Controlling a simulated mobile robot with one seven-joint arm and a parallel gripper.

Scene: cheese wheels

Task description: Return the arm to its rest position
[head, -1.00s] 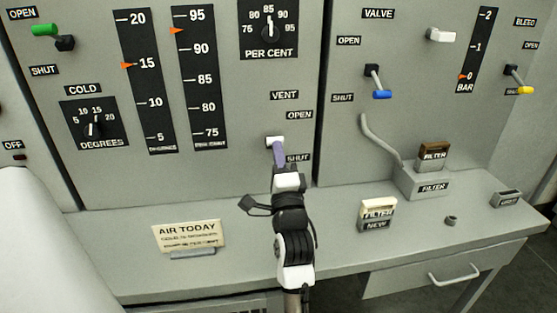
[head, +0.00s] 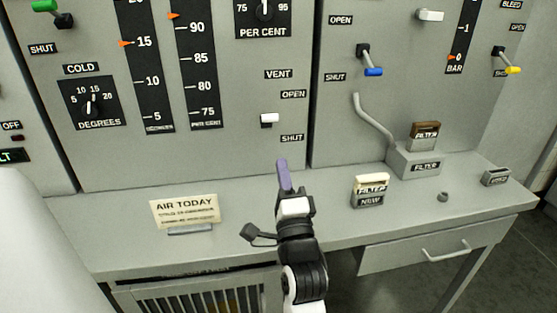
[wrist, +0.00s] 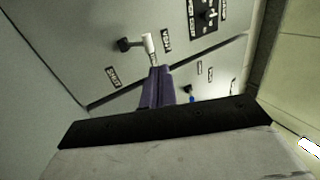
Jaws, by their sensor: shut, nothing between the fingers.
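My gripper (head: 283,176) is in front of the panel, over the bench, in the head view. Its purple fingers point up and away from me, a little below the white vent lever (head: 269,119). The fingers are shut with nothing between them and look apart from the lever. In the wrist view the fingers (wrist: 157,87) show side by side, with the vent lever (wrist: 148,43) just beyond their tips. My arm reaches up from the lower edge of the head view.
The grey bench (head: 120,225) runs below the panel. On it are an "AIR TODAY" card (head: 185,211), a new filter (head: 371,185) in a holder, and a filter box (head: 416,162) with a bent pipe. A drawer handle (head: 446,254) juts out below the bench.

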